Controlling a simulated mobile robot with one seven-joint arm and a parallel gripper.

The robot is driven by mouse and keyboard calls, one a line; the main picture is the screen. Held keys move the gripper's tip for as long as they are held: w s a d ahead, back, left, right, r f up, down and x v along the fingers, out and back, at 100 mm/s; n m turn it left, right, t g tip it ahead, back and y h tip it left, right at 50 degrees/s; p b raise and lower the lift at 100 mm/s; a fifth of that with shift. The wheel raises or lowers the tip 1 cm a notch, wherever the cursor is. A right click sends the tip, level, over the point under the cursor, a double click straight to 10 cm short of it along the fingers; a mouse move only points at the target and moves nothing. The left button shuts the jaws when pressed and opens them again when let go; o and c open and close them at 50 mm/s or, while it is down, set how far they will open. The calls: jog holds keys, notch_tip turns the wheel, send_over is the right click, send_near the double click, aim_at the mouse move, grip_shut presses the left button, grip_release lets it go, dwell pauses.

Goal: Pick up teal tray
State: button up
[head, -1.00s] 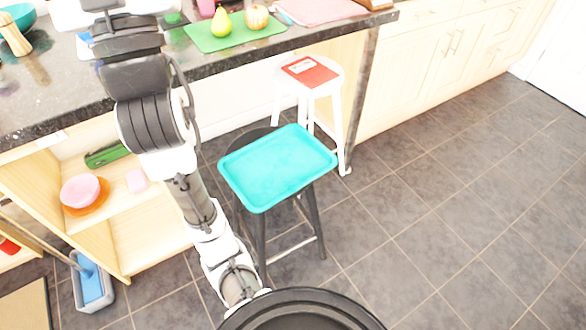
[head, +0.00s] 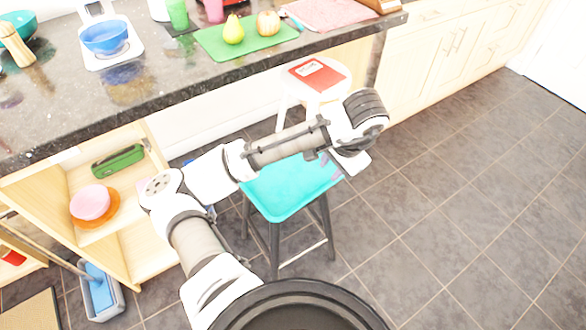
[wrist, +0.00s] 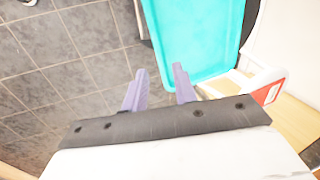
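The teal tray (head: 290,192) lies flat on a dark stool (head: 318,232) in the head view, its far part hidden behind my arm. In the wrist view the tray (wrist: 200,35) fills the upper middle, with its rim and a rounded corner showing. My gripper (wrist: 160,72) has two purple fingers, spread apart with nothing between them. The right finger overlaps the tray's edge in the picture and the left finger is over the floor. In the head view my gripper (head: 332,168) is at the tray's right edge. Whether it touches the tray I cannot tell.
A white stool (head: 287,100) with a red book (head: 316,74) stands just behind the tray. The granite counter (head: 160,75) holds a blue bowl (head: 105,37) and a green board (head: 245,42) with fruit. Open tiled floor (head: 450,200) lies to the right.

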jog(key=b, duration=0.2)
send_over(315, 192)
jog(key=d, duration=0.1)
jog(key=f, duration=0.6)
jog(key=s+f, duration=0.1)
jog(key=f, duration=0.2)
jog(key=shift+d, duration=0.1)
jog(key=shift+x, duration=2.25)
grip_shut()
